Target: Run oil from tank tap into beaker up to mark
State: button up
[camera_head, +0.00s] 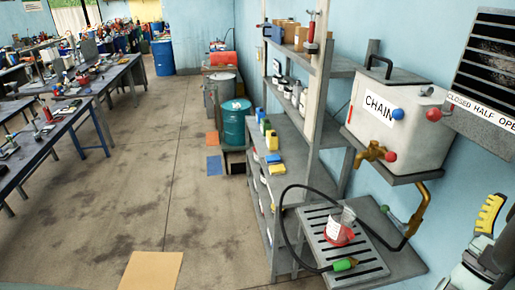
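A white tank (400,130) labelled "CHAIN" sits on a wall shelf at right. A brass tap (372,152) with a red knob (390,157) sticks out below its front. A small clear vessel, apparently the beaker (348,216), stands on a slotted tray (372,262) below the tap. Red shows around its lower part, with a white label; I cannot tell whether the red is liquid or a holder. The fill mark is too small to see. My gripper (497,212), with a yellow ridged finger, is at the lower right edge, partly cut off, apart from the beaker and tap.
A black hose (283,215) with a green nozzle (344,264) loops over the tray. A brass pipe (420,215) and a green-handled lever (386,210) are right of the beaker. Shelves (285,130) hold bottles and boxes. A sign (487,113) hangs above right.

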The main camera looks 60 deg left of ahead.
jog(key=w+a+f+n+g+y+p, duration=0.1)
jog(key=w+a+f+g+y, duration=0.25)
jog(key=w, duration=0.45)
jog(key=n+g+y+p, duration=0.3)
jog(key=n+g+y, duration=0.55)
jog(key=g, duration=0.75)
send_near(394, 160)
jog(key=shift+m+y, duration=0.6)
jog(key=shift+m, duration=0.05)
jog(key=b+x, duration=0.6)
jog(key=x, duration=0.1)
jog(key=f+b+x, duration=0.1)
jog(key=b+x, duration=0.1)
jog(key=x, duration=0.2)
jog(key=shift+w+b, duration=0.1)
jog(key=shift+b, duration=0.3)
jog(key=shift+w+a+r, duration=0.2)
jog(key=shift+a, duration=0.1)
jog(key=shift+t, duration=0.25)
jog(key=shift+d, duration=0.1)
grip_shut()
